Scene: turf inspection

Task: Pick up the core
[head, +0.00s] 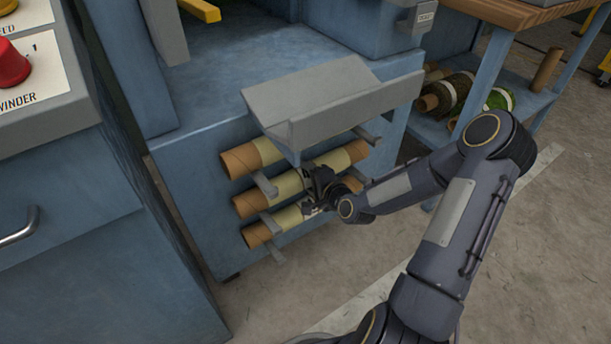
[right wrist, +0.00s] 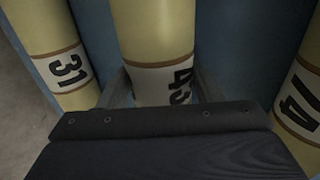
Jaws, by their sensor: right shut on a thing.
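Three cardboard cores with pale yellow wraps lie one above another on a rack on the blue machine's front: the top core (head: 243,160), the middle core (head: 250,204) and the bottom core (head: 258,234). My right gripper (head: 317,182) is at the middle core, right of its centre. In the right wrist view, its two fingers (right wrist: 165,88) are shut on either side of this core (right wrist: 152,35), whose white label is partly hidden. The core labelled 31 (right wrist: 50,50) is on the left there; another core (right wrist: 301,100) is on the right. My left gripper is not in view.
Grey rack brackets (head: 266,186) hold the cores. A grey sloped tray (head: 330,98) overhangs them closely. A blue cabinet (head: 70,220) stands left. A wooden-topped bench (head: 515,14) with rolls on its shelf is at right. The floor (head: 540,250) is clear.

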